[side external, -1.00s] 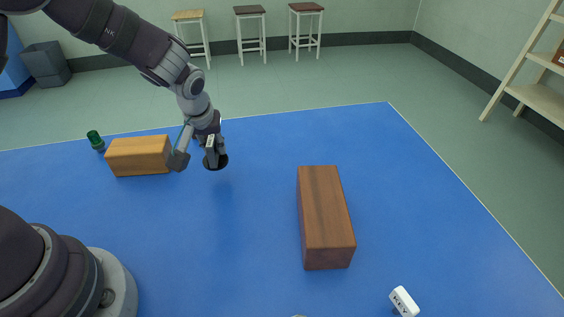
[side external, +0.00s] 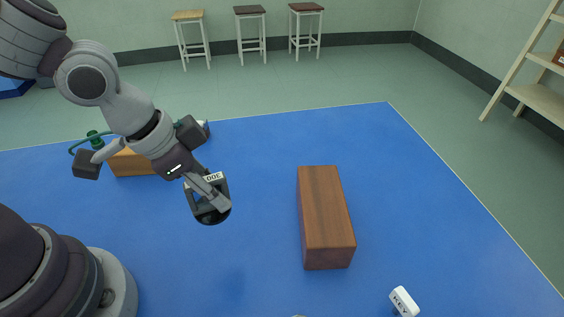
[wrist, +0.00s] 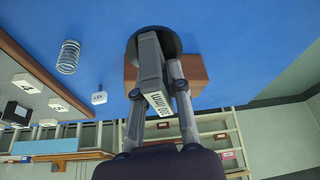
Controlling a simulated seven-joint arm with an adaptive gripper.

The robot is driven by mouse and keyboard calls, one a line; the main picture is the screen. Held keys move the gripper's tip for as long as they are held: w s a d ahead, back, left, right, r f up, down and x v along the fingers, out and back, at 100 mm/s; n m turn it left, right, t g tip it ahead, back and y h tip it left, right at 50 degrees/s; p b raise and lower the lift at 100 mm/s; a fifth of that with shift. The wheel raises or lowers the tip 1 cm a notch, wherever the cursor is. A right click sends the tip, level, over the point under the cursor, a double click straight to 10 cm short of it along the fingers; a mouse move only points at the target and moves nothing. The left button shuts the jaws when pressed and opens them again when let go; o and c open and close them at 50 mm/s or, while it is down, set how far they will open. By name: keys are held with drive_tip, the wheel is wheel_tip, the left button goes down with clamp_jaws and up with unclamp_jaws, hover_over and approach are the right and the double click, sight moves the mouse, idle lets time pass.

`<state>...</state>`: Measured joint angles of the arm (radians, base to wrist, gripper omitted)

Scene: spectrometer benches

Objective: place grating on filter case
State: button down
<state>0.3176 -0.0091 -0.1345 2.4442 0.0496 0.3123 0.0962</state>
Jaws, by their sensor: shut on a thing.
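My gripper (side external: 208,190) is shut on the grating, a grey labelled plate (side external: 214,176) on a round dark base (side external: 212,215). It holds it tilted in the air above the blue table. In the wrist view the grating (wrist: 150,65) sits between my fingers, its white label facing the camera. A long dark-brown wooden block (side external: 325,210) lies to the right of the grating, apart from it. A lighter wooden block (side external: 130,163) lies at the back left, partly hidden by my arm. No label shows which block is the filter case. A brown block (wrist: 192,72) shows behind the grating in the wrist view.
A green-topped item (side external: 94,137) is at the back left. Table between grating and dark block is clear.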

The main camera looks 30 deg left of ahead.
drive_tip(key=d+r+m, duration=0.1)
drive_tip(key=d+m, duration=0.1)
hover_over(338, 198)
drive_tip(key=s+a, duration=0.1)
drive_tip(key=s, duration=0.1)
drive_tip(key=shift+w+a+f+g+h, duration=0.1)
drive_tip(key=shift+w+f+g+h, duration=0.05)
drive_tip(key=shift+f, duration=0.2)
drive_tip(key=shift+w+a+f+g+h, duration=0.1)
drive_tip(key=shift+f+g+h, duration=0.05)
drive_tip(key=shift+f, duration=0.2)
drive_tip(key=shift+w+d+f, duration=0.2)
drive_tip(key=shift+w, duration=0.05)
drive_tip(key=shift+f, duration=1.55)
drive_tip(key=shift+f, duration=0.1)
drive_tip(key=c, duration=1.1)
unclamp_jaws()
